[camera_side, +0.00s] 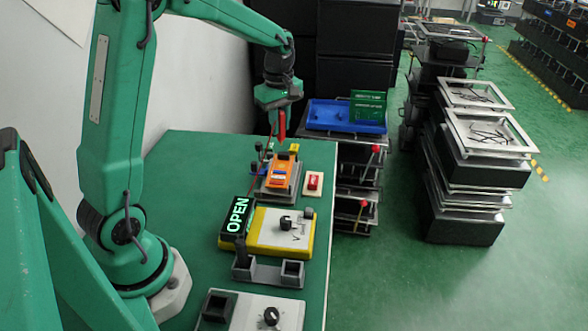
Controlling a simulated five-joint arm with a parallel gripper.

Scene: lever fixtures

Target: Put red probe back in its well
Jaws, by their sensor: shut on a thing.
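My gripper (281,103) is shut on the red probe (282,124). It holds the probe pointing down, above the far part of the green table. A thin red lead runs down beside it. An orange meter-like device (281,171) on a grey base lies below and a little nearer the camera. A grey holder (268,272) with two dark square wells stands nearer the front. Its right well (292,270) looks empty. The probe is well apart from the holder.
A yellow-edged box (268,244) with a knob and an OPEN sign (237,216) stand between the device and the holder. A red button (314,181) is on a pale plate at right. A white knob box (262,314) is in front. A blue tray (330,113) is beyond the table.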

